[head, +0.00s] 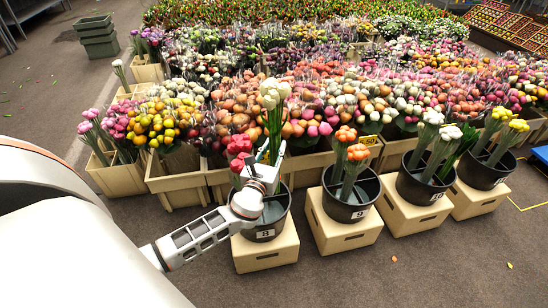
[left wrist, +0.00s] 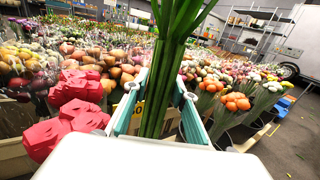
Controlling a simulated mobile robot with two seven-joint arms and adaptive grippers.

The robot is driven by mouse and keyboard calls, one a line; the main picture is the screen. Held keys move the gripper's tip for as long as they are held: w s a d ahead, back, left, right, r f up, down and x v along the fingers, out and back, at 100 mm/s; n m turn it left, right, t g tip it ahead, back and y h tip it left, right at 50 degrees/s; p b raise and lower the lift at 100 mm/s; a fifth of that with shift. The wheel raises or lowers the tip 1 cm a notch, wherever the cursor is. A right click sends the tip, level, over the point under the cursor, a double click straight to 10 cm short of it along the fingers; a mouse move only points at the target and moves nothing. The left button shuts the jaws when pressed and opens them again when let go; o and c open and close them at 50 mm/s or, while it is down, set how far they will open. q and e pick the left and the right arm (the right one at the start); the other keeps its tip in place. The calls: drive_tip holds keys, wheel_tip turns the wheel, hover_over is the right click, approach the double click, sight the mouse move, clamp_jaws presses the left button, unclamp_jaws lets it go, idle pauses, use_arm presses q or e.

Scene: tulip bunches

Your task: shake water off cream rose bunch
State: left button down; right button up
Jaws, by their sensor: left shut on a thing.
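The cream rose bunch (head: 273,92) is upright above the black bucket numbered 8 (head: 270,228), its pale heads on top and green stems below. My left gripper (head: 268,156) is shut on its stems. In the left wrist view the green stems (left wrist: 170,62) stand between the teal fingers of my left gripper (left wrist: 155,108); the heads are out of that view. The gripper and wrist hide the lower stem ends, so I cannot tell whether they are inside the bucket. My right gripper is not in view.
A red bunch (head: 240,148) stands in bucket 8, close left of the gripper. Bucket 9 (head: 345,208) holds orange flowers; bucket 10 (head: 420,190) holds white ones. Crates of wrapped bouquets (head: 180,185) fill the space behind. The floor in front (head: 400,275) is mostly clear.

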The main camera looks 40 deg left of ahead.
sight(273, 162)
use_arm(q)
wheel_tip(273, 162, down, 5)
drive_tip(key=shift+r, duration=0.1)
drive_tip(key=shift+w+r, duration=0.15)
drive_tip(key=r, duration=0.5)
drive_tip(key=shift+s, duration=0.2)
wheel_tip(273, 162, down, 6)
drive_tip(key=shift+w+r, duration=0.1)
drive_tip(key=shift+r, duration=0.25)
